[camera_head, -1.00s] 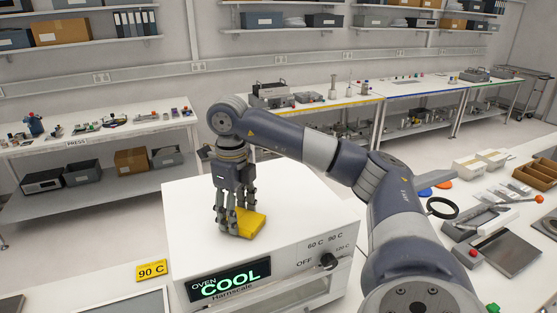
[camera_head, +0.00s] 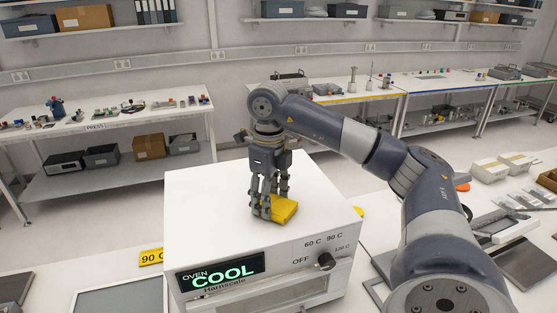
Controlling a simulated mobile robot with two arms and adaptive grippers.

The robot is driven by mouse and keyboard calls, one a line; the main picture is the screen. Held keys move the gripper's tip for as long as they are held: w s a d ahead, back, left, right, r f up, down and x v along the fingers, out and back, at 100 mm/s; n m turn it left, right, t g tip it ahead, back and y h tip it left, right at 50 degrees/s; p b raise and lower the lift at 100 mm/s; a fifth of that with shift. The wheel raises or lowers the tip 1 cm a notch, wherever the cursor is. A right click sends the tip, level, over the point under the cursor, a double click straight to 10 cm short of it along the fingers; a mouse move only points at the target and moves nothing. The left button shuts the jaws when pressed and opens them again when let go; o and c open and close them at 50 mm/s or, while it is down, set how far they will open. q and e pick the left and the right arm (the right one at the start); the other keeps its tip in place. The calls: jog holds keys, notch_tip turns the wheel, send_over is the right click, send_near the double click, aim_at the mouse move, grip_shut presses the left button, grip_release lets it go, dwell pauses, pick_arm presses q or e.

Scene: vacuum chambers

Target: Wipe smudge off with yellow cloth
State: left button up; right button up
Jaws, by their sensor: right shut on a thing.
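My right gripper (camera_head: 268,210) reaches down onto the white top of the oven (camera_head: 205,215). Its fingers are shut on a yellow cloth (camera_head: 286,207), a folded block that appears to rest on the oven top, towards the right front edge. The fingers cover the cloth's left part. I cannot make out a smudge on the visible top; the gripper and cloth hide part of it. The oven display reads COOL. My left gripper is not in view.
The oven's knob (camera_head: 325,261) is on its front, right of the display. Tools and trays crowd the bench at the right. The oven top's left part is clear.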

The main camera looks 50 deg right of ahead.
jog(key=shift+s+d, duration=0.25)
jog(key=shift+d, duration=0.15)
jog(key=r, duration=0.1)
jog(key=d+r+p, duration=0.1)
jog(key=shift+s+r+p, duration=0.15)
jog(key=shift+r+p, duration=0.15)
jog(key=shift+w+a+r+p, duration=0.1)
jog(key=shift+a+r+p, duration=0.2)
jog(key=shift+r+p, duration=0.25)
jog(key=shift+w+a+r+p, duration=0.1)
jog(key=shift+a+r+p, duration=0.2)
jog(key=shift+r, duration=0.3)
jog(key=shift+r+p, duration=0.3)
jog(key=shift+r, duration=0.1)
jog(key=shift+s+d+r+p, duration=0.15)
jog(key=shift+r+p, duration=0.1)
jog(key=shift+r, duration=0.25)
jog(key=shift+d+r+p, duration=0.15)
jog(key=shift+r+p, duration=0.05)
jog(key=shift+r, duration=0.45)
jog(key=shift+w+a, duration=0.2)
jog(key=shift+a, duration=0.05)
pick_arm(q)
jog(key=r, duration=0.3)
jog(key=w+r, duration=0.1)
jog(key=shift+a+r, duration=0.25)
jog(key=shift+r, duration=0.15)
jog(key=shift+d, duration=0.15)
pick_arm(e)
jog(key=shift+s+d, duration=0.15)
